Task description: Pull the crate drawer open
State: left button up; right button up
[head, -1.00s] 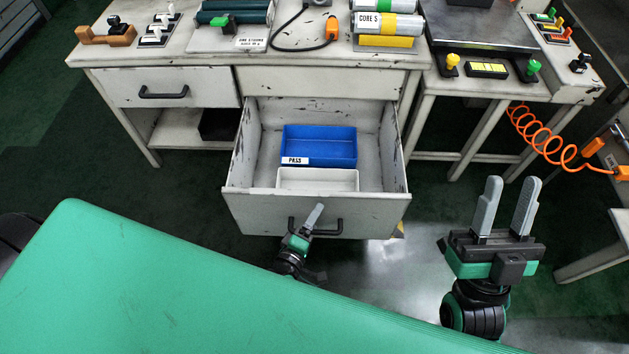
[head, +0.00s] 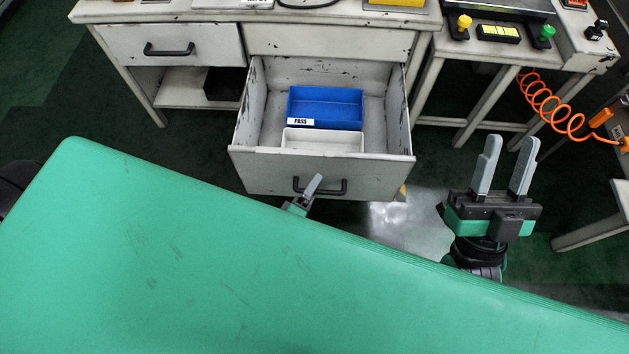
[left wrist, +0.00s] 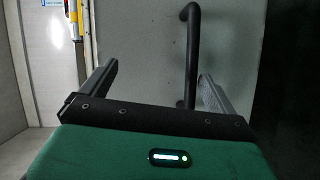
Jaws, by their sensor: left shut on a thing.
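The crate drawer (head: 270,181) is pulled well out of the white bench. Its front carries a black bar handle (head: 335,192). Inside are a blue tray (head: 326,103) labelled PASS and a white tray (head: 322,139) in front of it. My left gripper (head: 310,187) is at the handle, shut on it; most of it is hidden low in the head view. In the left wrist view the handle (left wrist: 192,50) stands between the two fingers of the left gripper (left wrist: 155,85). My right gripper (head: 505,165) is open and empty, to the right of the drawer.
A second drawer (head: 200,42) at the left is shut. A side table (head: 500,52) with yellow and green knobs stands at the right. An orange coiled cable (head: 550,110) hangs below it. Open floor lies left of the drawer.

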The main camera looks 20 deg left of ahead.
pick_arm(q)
jog(key=shift+s+r, duration=0.25)
jog(key=shift+s, duration=0.05)
jog(key=shift+c, duration=0.3)
jog(key=shift+s, duration=0.25)
jog(key=c, duration=0.5)
jog(key=shift+s, duration=0.4)
jog(key=shift+c, duration=1.4)
jog(key=s+a+f, duration=0.1)
jog(key=s+f, duration=0.1)
jog(key=s, duration=0.9)
jog(key=shift+a+f, duration=0.2)
jog(key=shift+f, duration=0.1)
